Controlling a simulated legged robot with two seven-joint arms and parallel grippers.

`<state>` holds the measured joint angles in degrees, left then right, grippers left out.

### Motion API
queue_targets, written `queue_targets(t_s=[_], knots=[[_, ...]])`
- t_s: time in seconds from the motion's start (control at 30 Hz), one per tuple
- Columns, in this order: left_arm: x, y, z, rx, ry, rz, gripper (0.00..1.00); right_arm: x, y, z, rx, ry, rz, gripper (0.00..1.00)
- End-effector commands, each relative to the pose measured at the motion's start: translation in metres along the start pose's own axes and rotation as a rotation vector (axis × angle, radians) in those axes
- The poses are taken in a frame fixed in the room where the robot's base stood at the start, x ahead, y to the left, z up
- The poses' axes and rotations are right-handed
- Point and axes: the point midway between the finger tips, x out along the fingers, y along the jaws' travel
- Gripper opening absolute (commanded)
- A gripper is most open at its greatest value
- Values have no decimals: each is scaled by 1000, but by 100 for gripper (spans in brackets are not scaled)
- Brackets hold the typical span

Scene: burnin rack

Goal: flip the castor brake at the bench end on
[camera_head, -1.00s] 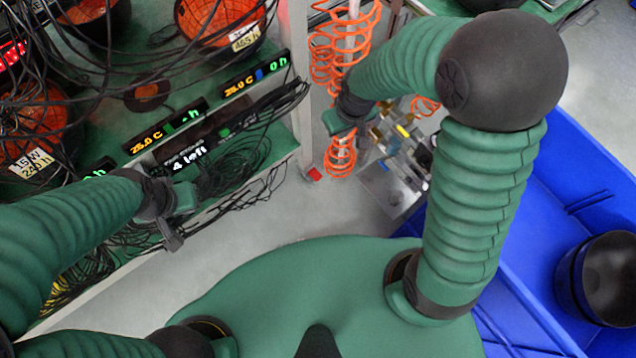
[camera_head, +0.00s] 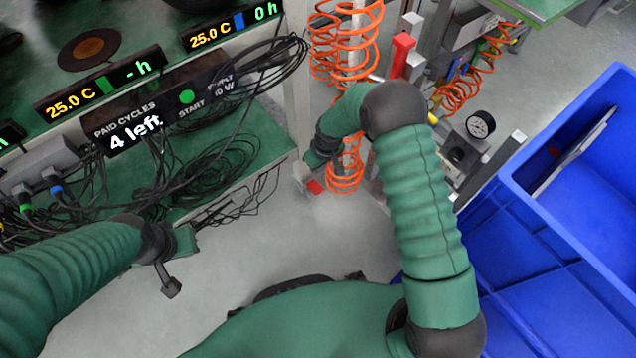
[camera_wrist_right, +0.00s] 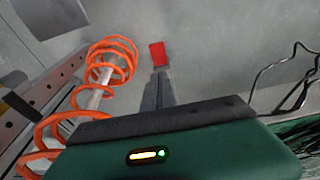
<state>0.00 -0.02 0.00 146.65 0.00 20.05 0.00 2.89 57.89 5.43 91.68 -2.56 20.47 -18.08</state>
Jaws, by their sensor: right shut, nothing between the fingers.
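The castor brake is a small red pedal (camera_head: 315,187) low by the floor, at the foot of the pale bench post. It also shows in the right wrist view (camera_wrist_right: 158,52), just beyond my fingertips. My right gripper (camera_head: 302,176) points down beside it, shut with nothing held. In the right wrist view its closed fingers (camera_wrist_right: 158,75) line up with the red pedal; I cannot tell whether they touch it. The castor wheel is not clearly visible. My left gripper (camera_head: 169,286) hangs over the floor at left, away from the brake; its jaws are too small to read.
An orange coiled hose (camera_head: 345,45) hangs close to my right forearm, and its coils stand beside the gripper. Loose black cables (camera_head: 225,165) droop from the green bench shelf (camera_head: 270,140). A blue crate (camera_head: 560,225) is at right. Grey floor (camera_head: 235,250) is open between.

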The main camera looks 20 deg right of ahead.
Motion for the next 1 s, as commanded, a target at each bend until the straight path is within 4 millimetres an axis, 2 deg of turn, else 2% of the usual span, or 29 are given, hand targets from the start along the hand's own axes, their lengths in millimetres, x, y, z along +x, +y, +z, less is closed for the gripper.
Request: queue_targets(t_s=[0.5,0.6,0.77,1.0], knots=[[70,0,17,0,-1,0,0,108,0,2,0,-1,0,0],[83,0,20,0,-1,0,0,123,0,10,0,-1,0,0],[92,0,22,0,-1,0,0,134,0,16,1,-1,0,0],[91,0,22,0,-1,0,0,134,0,17,1,0,0,0]])
